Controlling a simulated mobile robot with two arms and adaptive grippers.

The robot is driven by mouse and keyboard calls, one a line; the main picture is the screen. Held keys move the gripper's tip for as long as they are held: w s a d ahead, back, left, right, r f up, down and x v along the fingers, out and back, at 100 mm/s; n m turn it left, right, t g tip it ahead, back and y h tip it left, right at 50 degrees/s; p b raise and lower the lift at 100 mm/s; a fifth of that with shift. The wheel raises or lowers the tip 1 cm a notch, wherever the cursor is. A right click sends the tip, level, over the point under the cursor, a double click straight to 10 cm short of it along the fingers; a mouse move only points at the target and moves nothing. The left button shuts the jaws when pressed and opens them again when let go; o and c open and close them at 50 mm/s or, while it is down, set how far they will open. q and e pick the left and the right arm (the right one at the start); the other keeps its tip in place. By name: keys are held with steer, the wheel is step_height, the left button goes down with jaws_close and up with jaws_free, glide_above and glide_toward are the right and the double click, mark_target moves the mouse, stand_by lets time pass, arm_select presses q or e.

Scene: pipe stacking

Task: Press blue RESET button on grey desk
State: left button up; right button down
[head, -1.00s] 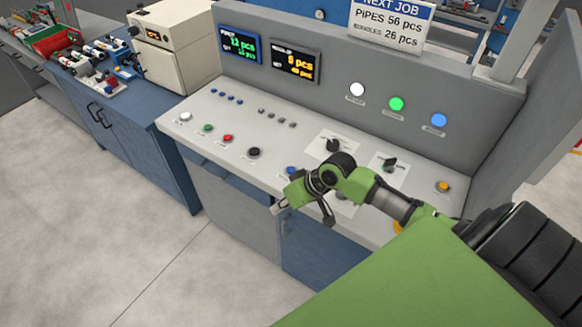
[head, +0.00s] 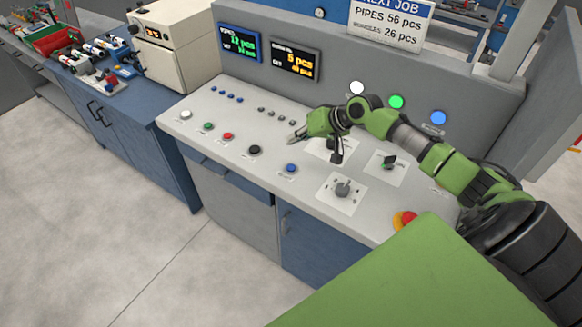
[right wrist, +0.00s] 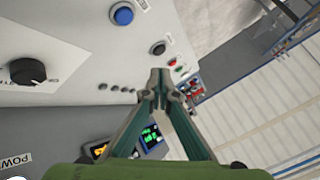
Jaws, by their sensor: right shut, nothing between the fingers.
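The blue button (head: 291,168) sits near the front edge of the light grey desk panel (head: 235,160), right of a black button. Its label is too small to read. In the right wrist view the blue button (right wrist: 122,14) is at the top, left of the black button. My right gripper (head: 293,139) is shut and empty, above the desk behind the blue button, and apart from it. In the right wrist view the right fingertips (right wrist: 160,76) meet at the middle. My left gripper is not in view.
White (head: 186,114), green (head: 209,126), red (head: 228,136) and black (head: 254,150) buttons line the front. A joystick-like knob (head: 343,188) and red emergency knob (head: 404,219) stand to the right. The upright back panel (head: 320,95) carries displays and lamps.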

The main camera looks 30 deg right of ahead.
steer(key=b, duration=0.7)
glide_above(293, 168)
step_height(293, 168, down, 7)
steer(key=shift+r, duration=0.2)
step_height(293, 168, down, 2)
steer(key=shift+f+b, duration=0.1)
steer(key=shift+b, duration=0.2)
steer(key=shift+f, duration=0.1)
stand_by(0.5)
steer(key=shift+f, duration=0.35)
steer(key=shift+f+b, duration=0.3)
steer(key=shift+f, duration=0.15)
stand_by(0.6)
steer(key=shift+r, duration=0.1)
steer(key=shift+r+p, duration=0.75)
steer(key=shift+p, duration=0.2)
